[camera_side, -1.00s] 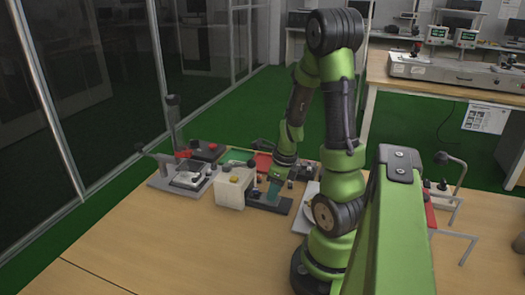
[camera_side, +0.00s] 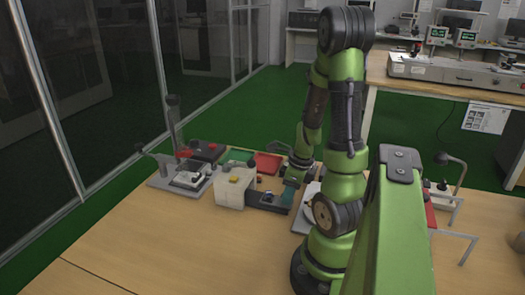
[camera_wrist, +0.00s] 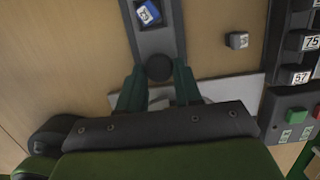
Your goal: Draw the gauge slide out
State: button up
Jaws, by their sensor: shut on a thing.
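The gauge slide shows as a grey rail (camera_wrist: 158,42) running from the top of the wrist view, with a round black knob (camera_wrist: 159,67) at its near end. A blue block with a white number label (camera_wrist: 147,13) sits on the rail. In the side view the dark rail (camera_side: 268,203) lies beside the cream block. My gripper (camera_wrist: 158,72) has its teal fingers on both sides of the knob and is shut on it. In the side view my gripper (camera_side: 290,193) is low over the rail's right end, and the knob is hidden there.
A clamp fixture (camera_side: 187,180) and a red tray (camera_side: 268,163) are farther off. A small labelled cube (camera_wrist: 237,40) and a rack of numbered blocks (camera_wrist: 306,42) lie to the right. The front table is clear.

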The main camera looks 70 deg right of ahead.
jog(key=shift+s, duration=0.1)
jog(key=o, duration=0.6)
jog(key=shift+c, duration=0.2)
jog(key=shift+r, duration=0.55)
jog(key=shift+w+v, duration=0.2)
jog(key=shift+v, duration=0.75)
jog(key=shift+w+v, duration=0.2)
jog(key=shift+v, duration=0.75)
jog(key=shift+r, duration=0.1)
